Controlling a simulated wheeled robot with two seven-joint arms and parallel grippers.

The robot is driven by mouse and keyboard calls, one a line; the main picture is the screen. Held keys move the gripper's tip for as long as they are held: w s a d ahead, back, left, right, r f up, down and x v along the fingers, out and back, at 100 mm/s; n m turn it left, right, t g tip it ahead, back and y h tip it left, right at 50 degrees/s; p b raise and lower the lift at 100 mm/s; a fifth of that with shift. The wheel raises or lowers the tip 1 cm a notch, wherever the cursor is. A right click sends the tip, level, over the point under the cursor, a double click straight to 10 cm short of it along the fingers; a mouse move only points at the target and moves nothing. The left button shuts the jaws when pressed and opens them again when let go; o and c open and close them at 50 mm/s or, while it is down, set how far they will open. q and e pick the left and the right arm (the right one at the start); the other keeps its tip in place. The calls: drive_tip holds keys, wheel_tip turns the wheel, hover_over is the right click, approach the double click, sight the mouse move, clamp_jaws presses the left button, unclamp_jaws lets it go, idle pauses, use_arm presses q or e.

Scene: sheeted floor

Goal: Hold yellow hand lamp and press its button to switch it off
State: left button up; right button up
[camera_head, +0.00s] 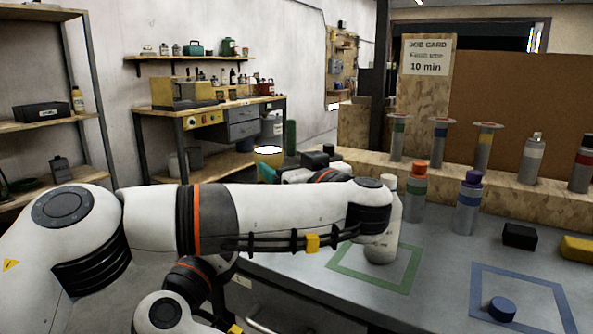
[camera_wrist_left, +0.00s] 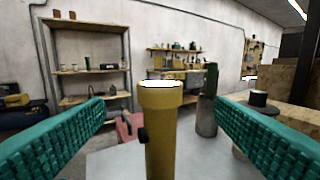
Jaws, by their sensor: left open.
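The yellow hand lamp (camera_wrist_left: 162,135) stands upright in the left wrist view, its round head glowing white. A small black button (camera_wrist_left: 142,134) sticks out on the left side of its body. In the head view only the lamp's glowing top and yellow rim (camera_head: 268,151) show; my arm hides the rest. My left gripper (camera_wrist_left: 161,108) is open, with one teal ribbed finger on each side of the lamp and a clear gap to both. In the head view a teal finger (camera_head: 267,172) shows just below the lamp's head. My right gripper is not in view.
A white bottle (camera_head: 384,232) stands by the green square, near orange-capped (camera_head: 414,192) and purple-capped (camera_head: 468,204) cans. A blue cap (camera_head: 502,309) lies in the blue square. A black block (camera_head: 519,236) and yellow case (camera_head: 578,248) are at right. A green-topped cylinder (camera_wrist_left: 207,105) stands beyond the lamp.

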sight(268, 154)
use_arm(q)
drive_tip(key=x, duration=0.9)
drive_tip(key=shift+w+a+f, duration=0.1)
drive_tip(key=shift+w+a, duration=0.05)
drive_tip(key=shift+w, duration=0.1)
drive_tip(key=c, duration=1.2)
drive_tip(key=shift+o, duration=0.2)
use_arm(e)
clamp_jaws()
